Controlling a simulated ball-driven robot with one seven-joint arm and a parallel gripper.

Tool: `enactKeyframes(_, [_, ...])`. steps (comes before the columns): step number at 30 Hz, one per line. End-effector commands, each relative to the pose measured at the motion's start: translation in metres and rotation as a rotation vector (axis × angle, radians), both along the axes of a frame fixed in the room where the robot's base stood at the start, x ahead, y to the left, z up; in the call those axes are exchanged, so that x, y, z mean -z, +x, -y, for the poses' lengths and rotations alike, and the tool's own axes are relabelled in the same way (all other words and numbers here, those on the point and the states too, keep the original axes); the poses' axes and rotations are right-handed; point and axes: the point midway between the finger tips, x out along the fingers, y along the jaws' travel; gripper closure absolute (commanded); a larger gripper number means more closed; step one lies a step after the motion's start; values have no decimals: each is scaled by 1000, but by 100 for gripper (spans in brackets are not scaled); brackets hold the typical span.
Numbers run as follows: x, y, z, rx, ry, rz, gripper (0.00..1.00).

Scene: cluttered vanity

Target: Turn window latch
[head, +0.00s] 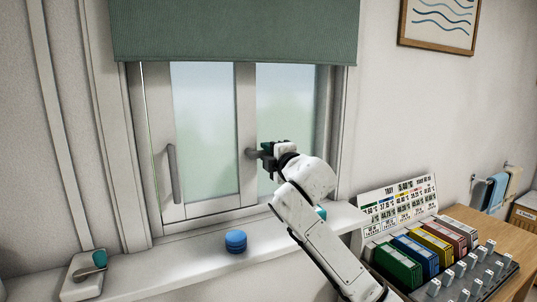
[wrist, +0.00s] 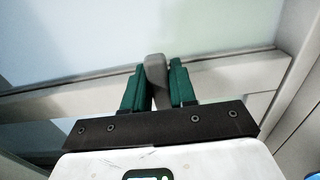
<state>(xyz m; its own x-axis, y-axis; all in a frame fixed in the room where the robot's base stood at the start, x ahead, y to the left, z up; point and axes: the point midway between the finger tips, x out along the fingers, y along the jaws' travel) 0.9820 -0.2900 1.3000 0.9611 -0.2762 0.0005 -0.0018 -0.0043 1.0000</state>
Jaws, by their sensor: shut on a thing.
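The window latch (head: 252,153) is a grey handle on the middle stile of the window. Its lever lies about level, pointing right into my gripper. My gripper (head: 267,152) is at the window with its dark green fingers shut on the lever. In the wrist view my gripper (wrist: 158,85) has the grey latch (wrist: 155,68) between its two green fingers, with the lever's rounded end showing. The part of the lever inside the fingers is hidden in the head view.
A second grey handle (head: 173,172) hangs upright on the left sash. A blue round container (head: 236,241) stands on the sill below. A box with a lever (head: 84,277) is at lower left. A green blind (head: 235,30) hangs above; a rack of colored boxes (head: 425,250) is at right.

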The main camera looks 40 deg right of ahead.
Motion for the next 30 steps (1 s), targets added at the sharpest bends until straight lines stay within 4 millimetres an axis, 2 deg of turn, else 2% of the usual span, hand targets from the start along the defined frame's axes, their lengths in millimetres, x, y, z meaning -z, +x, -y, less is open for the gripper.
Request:
enactKeyframes(7, [3, 0, 0, 0, 24, 5, 100])
enactKeyframes(13, [7, 1, -1, -1, 110, 29, 100])
enactKeyframes(30, [29, 3, -10, -1, 602, 168, 100])
